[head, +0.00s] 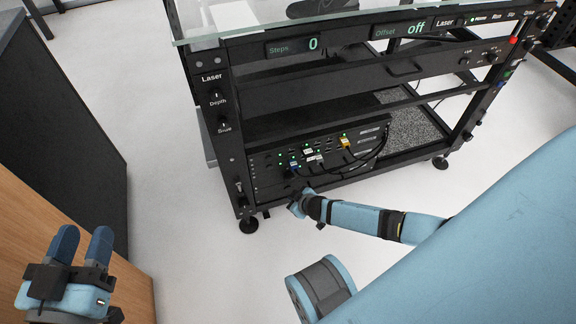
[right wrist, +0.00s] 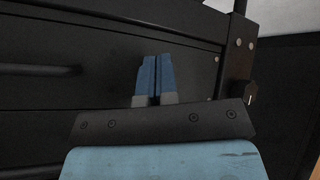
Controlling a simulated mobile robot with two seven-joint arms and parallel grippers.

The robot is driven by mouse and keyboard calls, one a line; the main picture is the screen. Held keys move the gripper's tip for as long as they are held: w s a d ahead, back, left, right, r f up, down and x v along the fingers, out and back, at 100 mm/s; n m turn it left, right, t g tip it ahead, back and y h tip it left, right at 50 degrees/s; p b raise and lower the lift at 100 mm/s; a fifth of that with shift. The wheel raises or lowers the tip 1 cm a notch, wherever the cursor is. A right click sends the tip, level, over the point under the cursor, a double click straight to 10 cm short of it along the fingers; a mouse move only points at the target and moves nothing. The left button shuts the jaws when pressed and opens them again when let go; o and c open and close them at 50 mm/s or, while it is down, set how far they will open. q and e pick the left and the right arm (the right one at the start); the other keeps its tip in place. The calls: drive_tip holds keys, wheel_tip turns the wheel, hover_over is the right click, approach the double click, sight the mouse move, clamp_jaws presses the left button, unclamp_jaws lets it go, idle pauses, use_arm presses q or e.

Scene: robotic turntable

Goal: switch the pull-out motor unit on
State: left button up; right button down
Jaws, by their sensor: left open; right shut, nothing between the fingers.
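A black electronics unit (head: 268,172) with small green lights and plugged cables sits low in the turntable rack in the head view. No label naming it the motor unit is readable. My right gripper (head: 295,205) is at the lower front edge of the rack, below this unit. In the right wrist view its blue fingers (right wrist: 155,80) are shut and empty, in front of a dark panel (right wrist: 110,60). I cannot tell whether they touch it. My left gripper (head: 83,243) is open and empty at the lower left, away from the rack. No switch is clearly readable.
The rack's upper front bar (head: 350,42) carries displays reading "Steps 0" and "Offset off". Laser knobs (head: 217,98) are on the left post. A dark and wooden cabinet (head: 70,110) stands at the left. White floor (head: 185,200) is clear between it and the rack.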

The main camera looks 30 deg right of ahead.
drive_tip(key=shift+w, duration=0.15)
idle(0.4)
drive_tip(key=shift+w+d, duration=0.1)
drive_tip(key=shift+w, duration=0.2)
drive_tip(key=shift+w+d, duration=0.1)
drive_tip(key=shift+w, duration=0.3)
idle(0.6)
drive_tip(key=shift+s, duration=0.15)
drive_tip(key=shift+s+a+p, duration=0.2)
drive_tip(key=shift+s+p, duration=0.2)
drive_tip(key=shift+s, duration=0.3)
drive_tip(key=s, duration=0.3)
drive_tip(key=s+a+p, duration=0.1)
drive_tip(key=s, duration=0.1)
drive_tip(key=shift+s+a, duration=0.2)
drive_tip(key=shift+s, duration=0.2)
